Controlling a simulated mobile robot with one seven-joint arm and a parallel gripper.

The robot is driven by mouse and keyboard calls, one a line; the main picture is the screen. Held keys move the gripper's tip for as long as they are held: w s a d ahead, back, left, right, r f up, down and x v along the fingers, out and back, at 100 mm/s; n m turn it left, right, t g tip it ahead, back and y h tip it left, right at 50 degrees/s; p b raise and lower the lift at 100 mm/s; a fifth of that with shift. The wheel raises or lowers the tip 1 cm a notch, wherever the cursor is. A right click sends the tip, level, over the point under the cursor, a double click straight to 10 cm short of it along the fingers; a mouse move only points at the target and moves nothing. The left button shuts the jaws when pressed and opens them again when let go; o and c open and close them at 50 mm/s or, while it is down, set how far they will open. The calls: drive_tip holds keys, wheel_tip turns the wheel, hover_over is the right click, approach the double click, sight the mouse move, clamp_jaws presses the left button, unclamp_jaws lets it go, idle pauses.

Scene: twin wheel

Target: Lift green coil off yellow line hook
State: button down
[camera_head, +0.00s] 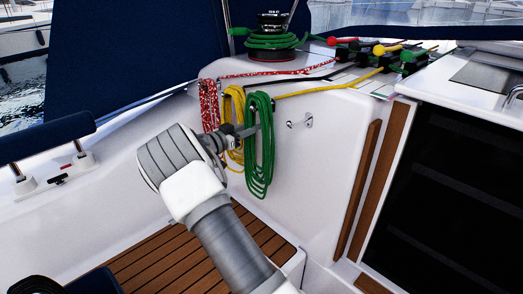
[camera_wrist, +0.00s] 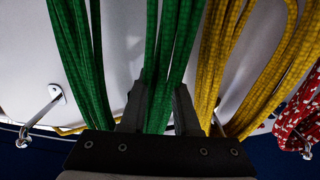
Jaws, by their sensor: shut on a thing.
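The green coil (camera_head: 260,160) hangs in long loops against the white cockpit wall, just right of the yellow coil (camera_head: 234,108). My gripper (camera_head: 247,131) is at the upper part of the green coil. In the wrist view, the gripper's two dark fingers (camera_wrist: 160,108) are shut on a bundle of green strands (camera_wrist: 166,70); other green strands (camera_wrist: 80,60) pass outside the fingers at left. The yellow coil (camera_wrist: 217,65) is close beside the right finger. The hook behind the yellow and green coils is hidden, so I cannot tell whether the green coil bears on it.
A bare metal hook (camera_head: 302,121) is on the wall to the right. A red-and-white coil (camera_head: 208,108) hangs at left. Above are a winch wrapped in green rope (camera_head: 272,41) and coloured clutch levers (camera_head: 372,47). Wooden trim (camera_head: 365,190) edges the dark companionway.

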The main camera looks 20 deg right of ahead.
drive_tip(key=shift+r, duration=0.2)
drive_tip(key=shift+p+v, duration=1.05)
drive_tip(key=shift+v, duration=2.65)
